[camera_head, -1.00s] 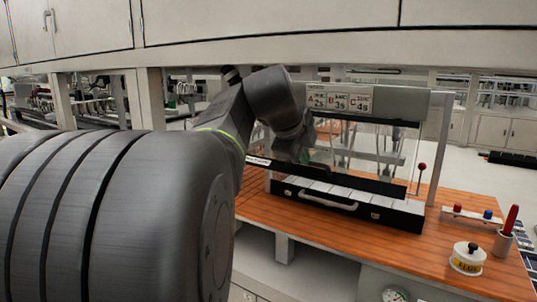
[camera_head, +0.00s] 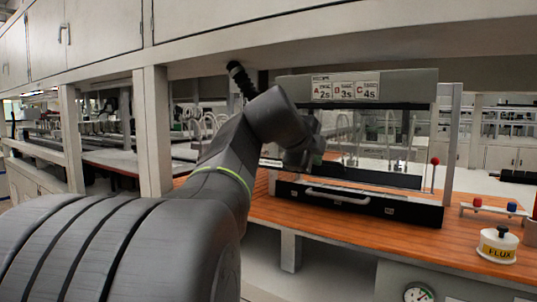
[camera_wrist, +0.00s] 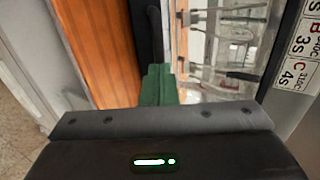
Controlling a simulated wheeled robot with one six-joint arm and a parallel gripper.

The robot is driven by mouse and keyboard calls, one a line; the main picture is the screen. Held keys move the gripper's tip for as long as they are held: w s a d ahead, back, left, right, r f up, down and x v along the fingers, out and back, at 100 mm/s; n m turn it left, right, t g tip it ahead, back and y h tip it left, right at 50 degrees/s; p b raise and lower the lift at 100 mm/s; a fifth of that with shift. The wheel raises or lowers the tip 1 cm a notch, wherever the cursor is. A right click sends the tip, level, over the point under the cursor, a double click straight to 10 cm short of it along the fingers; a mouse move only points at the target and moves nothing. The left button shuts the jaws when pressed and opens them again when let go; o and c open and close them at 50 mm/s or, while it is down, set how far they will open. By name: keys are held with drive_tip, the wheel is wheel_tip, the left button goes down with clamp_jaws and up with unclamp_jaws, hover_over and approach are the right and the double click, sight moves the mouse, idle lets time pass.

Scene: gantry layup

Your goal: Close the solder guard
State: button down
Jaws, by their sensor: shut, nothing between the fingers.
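The solder station (camera_head: 360,85) stands on an orange wooden bench, with a sign reading A 2s, B 3s, C 4s on top. Its clear guard pane (camera_head: 400,135) has a dark lower rail (camera_head: 385,176). A long black base (camera_head: 400,208) with a pale front handle (camera_head: 338,198) lies below. A strip of the base top shows under the rail; whether the guard is fully down I cannot tell. My gripper (camera_wrist: 158,72) has its green fingers together and empty, in front of a dark bar (camera_wrist: 143,35). In the head view my arm's end covers the pane's left part.
A red-knobbed lever (camera_head: 434,162) stands at the station's right. A beam (camera_head: 300,45) and cupboards hang above. A gauge (camera_head: 417,293) sits below.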

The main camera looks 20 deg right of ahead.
sight(321, 175)
drive_tip(key=shift+t+h, duration=0.8)
drive_tip(key=shift+h, duration=0.1)
drive_tip(key=f+b, duration=0.1)
drive_tip(key=b, duration=0.2)
drive_tip(key=w+d+f+b, duration=0.1)
drive_tip(key=f+b, duration=0.1)
drive_tip(key=b, duration=0.1)
drive_tip(key=d+f+b, duration=0.1)
drive_tip(key=b, duration=0.2)
drive_tip(key=shift+w+d+f, duration=0.1)
drive_tip(key=shift+w+f, duration=0.25)
drive_tip(key=shift+w, duration=0.05)
drive_tip(key=w+d+f+b, duration=0.1)
drive_tip(key=b, duration=0.3)
drive_tip(key=shift+d+f+t+h+b, duration=0.1)
drive_tip(key=shift+f+t+h+b, duration=0.1)
drive_tip(key=shift+t+h+b, duration=0.2)
drive_tip(key=shift+t+h, duration=0.6)
drive_tip(key=shift+h, duration=0.2)
drive_tip(key=shift+w+d+f+b, duration=0.6)
drive_tip(key=shift+w+d+b, duration=0.35)
drive_tip(key=shift+b, duration=0.6)
drive_tip(key=shift+w+d+f+b, duration=0.7)
drive_tip(key=shift+d+b, duration=0.3)
drive_tip(key=shift+b, duration=0.5)
drive_tip(key=shift+w+d+f+b, duration=0.5)
drive_tip(key=shift+w+d+b, duration=0.45)
drive_tip(key=shift+b, duration=0.6)
drive_tip(key=shift+w+d, duration=0.25)
drive_tip(key=shift+d, duration=0.1)
